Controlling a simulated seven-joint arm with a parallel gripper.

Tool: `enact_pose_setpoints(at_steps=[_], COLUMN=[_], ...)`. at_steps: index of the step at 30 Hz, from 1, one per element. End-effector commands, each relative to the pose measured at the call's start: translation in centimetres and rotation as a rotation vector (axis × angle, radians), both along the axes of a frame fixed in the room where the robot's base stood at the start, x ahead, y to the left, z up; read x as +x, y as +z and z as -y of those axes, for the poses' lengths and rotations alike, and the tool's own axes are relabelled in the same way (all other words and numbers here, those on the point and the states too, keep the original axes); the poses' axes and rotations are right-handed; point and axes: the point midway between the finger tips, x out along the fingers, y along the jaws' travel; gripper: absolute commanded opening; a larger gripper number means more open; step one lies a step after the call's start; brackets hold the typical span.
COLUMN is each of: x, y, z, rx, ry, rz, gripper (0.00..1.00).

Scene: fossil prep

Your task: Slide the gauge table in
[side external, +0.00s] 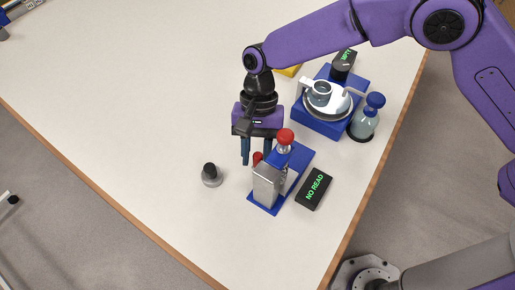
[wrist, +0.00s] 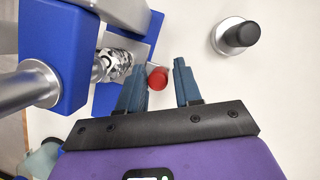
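The gauge (side external: 269,187) is a silver block on a blue base, with a red knob (side external: 285,136) on top. A smaller red knob (side external: 257,158) sticks out of its left side. In the wrist view this red knob (wrist: 157,78) lies just beyond a silver plate (wrist: 118,48), which I take for the gauge table. My gripper (side external: 252,160) points down beside the gauge. Its two blue fingers (wrist: 160,76) are apart, with the small red knob near the left fingertip, between the two. I cannot tell whether they touch. Part of the table is hidden behind the gauge body.
A black display (side external: 314,189) reading "NO READ" lies right of the gauge. A grey-and-black puck (side external: 211,175) stands to the left. A blue-based device (side external: 318,120) with a round pan and a blue-capped flask (side external: 366,118) stand behind. The bench (side external: 130,100) is clear at left.

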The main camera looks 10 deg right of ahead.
Motion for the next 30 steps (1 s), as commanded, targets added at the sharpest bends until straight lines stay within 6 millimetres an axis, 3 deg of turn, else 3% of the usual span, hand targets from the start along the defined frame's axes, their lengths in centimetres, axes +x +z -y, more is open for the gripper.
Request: enact_pose_setpoints(at_steps=[8, 24, 30], x=[0.8, 4.9, 5.9], y=[1.8, 12.0, 14.8], z=[0.2, 1.4, 1.8], rx=[0.003, 0.003, 0.001], ry=[-0.002, -0.001, -0.001], rz=[0.004, 0.003, 0.001], gripper=[0.34, 0.34, 0.34])
